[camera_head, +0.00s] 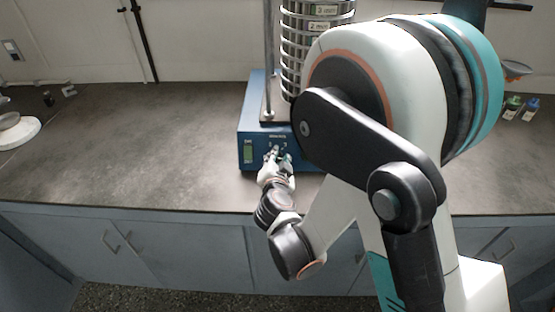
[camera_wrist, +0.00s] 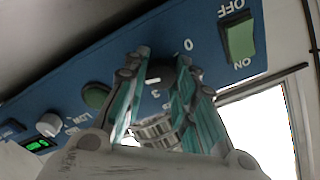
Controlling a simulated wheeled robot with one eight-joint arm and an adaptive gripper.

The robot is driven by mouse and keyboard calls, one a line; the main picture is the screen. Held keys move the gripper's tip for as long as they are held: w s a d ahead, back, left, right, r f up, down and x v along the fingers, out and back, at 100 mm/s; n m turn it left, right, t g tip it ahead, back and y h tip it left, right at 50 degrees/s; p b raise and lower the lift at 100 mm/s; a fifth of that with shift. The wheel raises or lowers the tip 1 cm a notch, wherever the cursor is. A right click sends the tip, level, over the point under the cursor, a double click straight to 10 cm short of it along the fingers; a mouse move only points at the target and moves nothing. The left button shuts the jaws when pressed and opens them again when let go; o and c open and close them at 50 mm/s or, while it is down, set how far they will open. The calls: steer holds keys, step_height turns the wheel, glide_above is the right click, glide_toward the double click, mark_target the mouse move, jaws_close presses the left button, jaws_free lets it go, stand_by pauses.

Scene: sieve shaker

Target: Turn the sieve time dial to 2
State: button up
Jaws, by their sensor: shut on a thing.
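The blue sieve shaker (camera_head: 255,116) stands on the bench with its front panel facing me. In the head view my gripper (camera_head: 273,156) is at this panel and covers part of it. In the wrist view the blue panel (camera_wrist: 65,75) appears rotated. A dark time dial (camera_wrist: 160,73) shows between the two teal fingers of my gripper (camera_wrist: 162,72), which is shut on it. A "0" and a "3" are readable beside the dial. Its pointer is hidden, so I cannot tell its setting.
The sieve stack (camera_head: 293,50) rises above. The bench (camera_head: 130,140) left of the shaker is mostly clear.

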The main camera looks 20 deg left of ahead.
steer(key=n, duration=1.3)
steer(key=shift+n+g+y, duration=0.3)
steer(key=shift+n, duration=0.1)
steer(key=n, duration=0.3)
steer(key=shift+n, duration=0.3)
steer(key=n, duration=0.3)
steer(key=shift+n, duration=0.3)
steer(key=n, duration=0.6)
steer(key=shift+g, duration=0.3)
steer(key=shift+n, duration=0.4)
steer(key=o, duration=1.1)
steer(key=shift+r, duration=0.1)
